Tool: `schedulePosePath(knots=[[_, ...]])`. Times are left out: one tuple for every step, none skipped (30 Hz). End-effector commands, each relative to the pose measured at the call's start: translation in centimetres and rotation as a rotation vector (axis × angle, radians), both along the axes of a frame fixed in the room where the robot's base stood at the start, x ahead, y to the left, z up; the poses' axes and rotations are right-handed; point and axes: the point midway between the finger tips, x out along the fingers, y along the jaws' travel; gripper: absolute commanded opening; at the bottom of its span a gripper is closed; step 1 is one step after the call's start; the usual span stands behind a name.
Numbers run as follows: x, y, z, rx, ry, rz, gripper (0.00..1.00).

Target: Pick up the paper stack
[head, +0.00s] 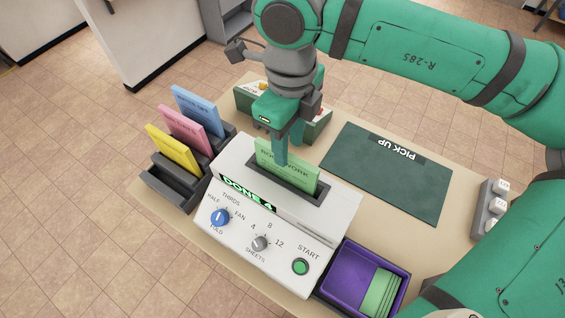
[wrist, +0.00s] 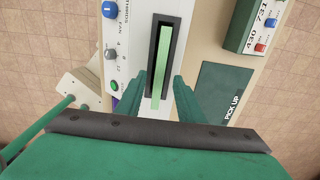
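The green paper stack (head: 299,172) stands upright in the dark slot on top of the white folding machine (head: 337,226). In the wrist view the paper stack (wrist: 164,60) shows as a thin green strip seen edge-on. My gripper (head: 287,150) is over the slot, with one finger in front of the stack and partly hiding its face. In the wrist view my gripper (wrist: 160,97) has its two teal fingers apart, one on each side of the stack, with gaps visible. Whether either finger touches the paper is hard to tell.
A green PICK UP mat (head: 390,175) lies clear at the right. A rack at left holds blue (head: 197,112), pink (head: 184,131) and yellow (head: 171,150) stacks. A purple tray (head: 346,262) holds green sheets. A dark green box (head: 243,98) stands behind the machine.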

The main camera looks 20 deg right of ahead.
Motion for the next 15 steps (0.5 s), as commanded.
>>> schedulePosePath(knots=[[-0.1, 0.0, -0.9, 0.001, 0.002, 0.001, 0.34], [-0.1, 0.1, -1.3, 0.002, 0.003, 0.001, 0.34], [0.0, 0.0, -1.9, 0.002, 0.001, 0.001, 0.34], [0.0, 0.0, -2.3, 0.002, 0.001, 0.001, 0.34], [0.0, 0.1, -2.6, 0.002, 0.001, 0.001, 0.34], [0.0, 0.1, -3.0, 0.002, 0.001, 0.001, 0.34], [0.0, 0.1, -3.2, 0.001, 0.0, 0.001, 0.34], [0.0, 0.1, -3.4, 0.001, 0.0, 0.002, 0.34], [0.0, 0.1, -3.5, 0.001, 0.0, 0.001, 0.34], [0.0, 0.1, -3.7, 0.001, 0.001, 0.002, 0.34], [0.0, 0.1, -3.8, 0.002, 0.001, 0.002, 0.34], [0.1, 0.1, -4.1, 0.002, 0.001, 0.002, 0.34], [0.1, 0.2, -4.4, 0.002, 0.001, 0.002, 0.34], [0.1, 0.2, -4.8, 0.002, 0.001, 0.002, 0.34], [0.2, 0.3, -5.4, 0.002, 0.002, 0.002, 0.34]])
